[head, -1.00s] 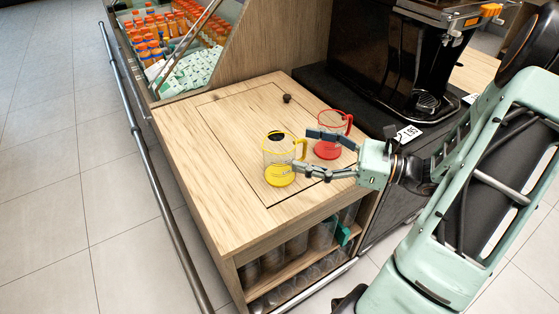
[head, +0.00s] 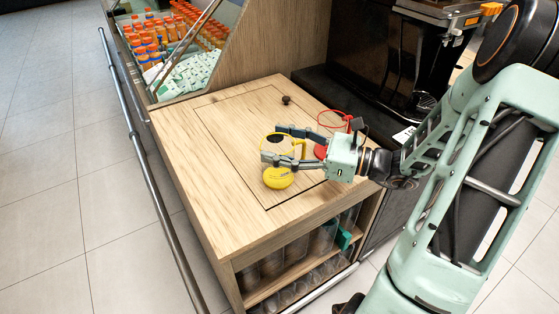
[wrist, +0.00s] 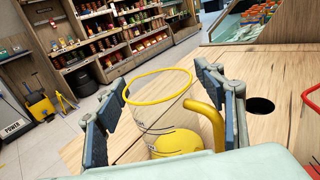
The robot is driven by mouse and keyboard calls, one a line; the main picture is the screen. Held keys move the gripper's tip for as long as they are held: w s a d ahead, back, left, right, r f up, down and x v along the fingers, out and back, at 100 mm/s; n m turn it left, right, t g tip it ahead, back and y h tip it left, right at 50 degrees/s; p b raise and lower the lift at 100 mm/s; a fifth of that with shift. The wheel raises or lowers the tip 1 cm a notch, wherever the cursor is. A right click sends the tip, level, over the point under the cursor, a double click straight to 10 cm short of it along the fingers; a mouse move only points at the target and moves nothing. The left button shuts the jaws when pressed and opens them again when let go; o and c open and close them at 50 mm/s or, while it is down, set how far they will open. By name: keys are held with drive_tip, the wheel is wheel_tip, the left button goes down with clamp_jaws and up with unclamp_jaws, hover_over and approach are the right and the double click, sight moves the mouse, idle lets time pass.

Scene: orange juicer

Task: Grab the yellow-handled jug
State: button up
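The yellow-handled jug (head: 278,178) is clear, with a yellow rim, handle and base, and stands upright on the wooden counter (head: 235,215). My gripper (head: 273,145) is open, with one finger on each side of the jug and partly hiding it in the head view. In the wrist view, the jug (wrist: 158,85) is between my open fingers. Its handle is toward the right finger and my palm. I cannot tell whether either finger touches it.
A red-handled jug (head: 320,152) stands close behind my gripper, partly hidden by it. A black machine (head: 385,60) stands at the back right. The counter's left side is clear.

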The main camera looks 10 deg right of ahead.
drive_tip(key=c, duration=1.2)
